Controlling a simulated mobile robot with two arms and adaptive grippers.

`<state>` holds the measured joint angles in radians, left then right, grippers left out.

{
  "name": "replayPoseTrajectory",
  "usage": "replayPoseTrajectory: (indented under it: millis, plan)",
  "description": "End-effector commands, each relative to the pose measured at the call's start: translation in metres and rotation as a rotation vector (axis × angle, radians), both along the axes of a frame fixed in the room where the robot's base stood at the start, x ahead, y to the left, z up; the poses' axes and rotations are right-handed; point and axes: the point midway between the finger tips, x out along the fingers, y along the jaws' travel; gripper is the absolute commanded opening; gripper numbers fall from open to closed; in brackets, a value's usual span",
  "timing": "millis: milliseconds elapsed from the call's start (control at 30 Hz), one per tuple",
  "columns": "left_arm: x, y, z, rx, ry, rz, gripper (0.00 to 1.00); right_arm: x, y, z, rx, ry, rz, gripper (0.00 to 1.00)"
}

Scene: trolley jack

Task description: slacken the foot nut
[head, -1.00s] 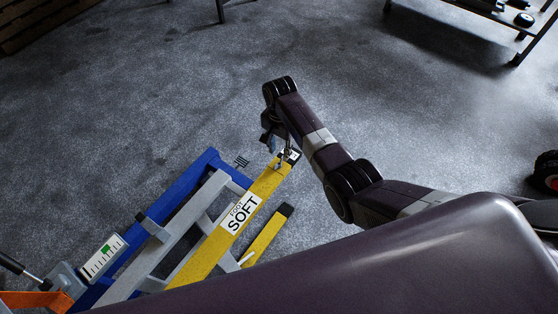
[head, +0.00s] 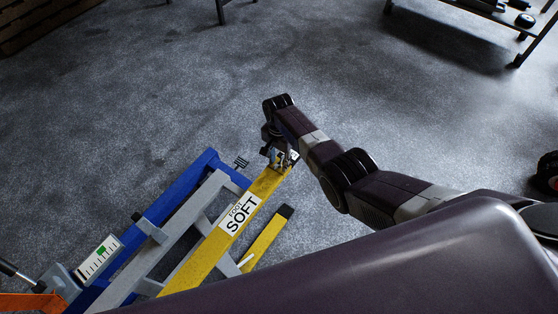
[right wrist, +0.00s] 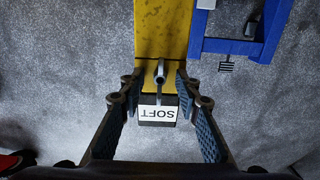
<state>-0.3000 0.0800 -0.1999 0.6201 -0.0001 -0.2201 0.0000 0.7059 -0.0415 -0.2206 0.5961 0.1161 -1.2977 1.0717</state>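The foot nut (right wrist: 160,72) is a small grey part with a bar, on top of the yellow beam (right wrist: 162,28) near its end. A dark foot block (right wrist: 158,123) with a "SOFT" label sits at that end. In the right wrist view my right gripper (right wrist: 159,82) is open, with one finger on each side of the beam end and the nut between the fingertips; I cannot tell whether they touch it. In the head view the right gripper (head: 281,158) covers the far end of the yellow beam (head: 205,258) and largely hides the nut. My left gripper is not in view.
A blue frame (head: 205,160) and grey bars stand left of the beam. A gauge (head: 98,258) with a green mark is at lower left. A shorter yellow leg (head: 265,240) lies right of the beam.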

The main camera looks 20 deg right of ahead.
Motion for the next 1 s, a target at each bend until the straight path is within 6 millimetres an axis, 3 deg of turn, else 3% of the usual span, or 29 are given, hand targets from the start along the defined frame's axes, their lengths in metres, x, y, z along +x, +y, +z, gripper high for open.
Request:
replayPoseTrajectory:
  millis: [33,300,667,1000]
  plan:
    - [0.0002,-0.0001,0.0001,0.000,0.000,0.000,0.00,0.0000,0.0000,0.0001,0.000,0.000,0.000,0.28]
    - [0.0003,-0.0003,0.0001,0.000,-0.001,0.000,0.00,0.0001,-0.0001,0.0002,0.000,0.000,0.000,0.00]
    - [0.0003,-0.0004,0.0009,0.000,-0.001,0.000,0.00,0.0001,-0.0002,0.0006,0.000,0.000,0.029,0.00]
    - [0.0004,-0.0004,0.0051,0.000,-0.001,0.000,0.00,0.0004,-0.0002,0.0011,-0.001,-0.001,0.234,0.00]
